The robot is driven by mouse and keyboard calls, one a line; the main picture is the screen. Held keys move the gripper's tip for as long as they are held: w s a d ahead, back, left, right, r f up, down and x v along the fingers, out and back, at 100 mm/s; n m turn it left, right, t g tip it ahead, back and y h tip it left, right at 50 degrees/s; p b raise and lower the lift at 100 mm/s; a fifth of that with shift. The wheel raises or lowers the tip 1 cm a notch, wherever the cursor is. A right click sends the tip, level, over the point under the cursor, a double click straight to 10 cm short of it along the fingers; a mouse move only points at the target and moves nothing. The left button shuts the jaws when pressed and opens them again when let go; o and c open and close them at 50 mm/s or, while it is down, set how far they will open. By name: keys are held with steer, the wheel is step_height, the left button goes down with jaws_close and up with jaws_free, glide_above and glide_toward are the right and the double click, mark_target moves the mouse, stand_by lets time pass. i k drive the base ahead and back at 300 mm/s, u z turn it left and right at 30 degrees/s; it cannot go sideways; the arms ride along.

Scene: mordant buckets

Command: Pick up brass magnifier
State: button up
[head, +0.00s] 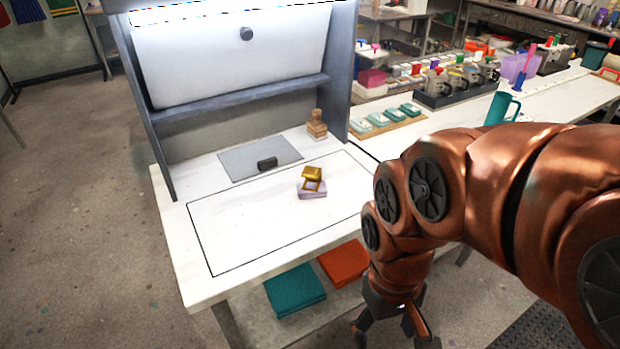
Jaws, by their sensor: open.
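The brass magnifier (312,175) is a small gold folding piece. It sits on a pale lilac block or folded stack (312,194) inside a black outlined rectangle on the white table (230,234). My gripper (396,336) is at the bottom of the head view, in front of the table edge and lower right of the magnifier. Its fingers are spread and it is well apart from the magnifier. The lower fingertips are partly cut off by the picture edge.
A grey hood (345,60) stands over the table's back. A grey plate (240,160) with a black block (267,163) and a brown stacked bottle-like object (316,126) are behind the magnifier. Teal (295,291) and orange (344,263) folded cloths lie on the lower shelf.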

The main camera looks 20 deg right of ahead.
mark_target(312, 173)
steer(key=u, duration=2.25)
steer(key=k, duration=0.7)
steer(key=z, duration=0.05)
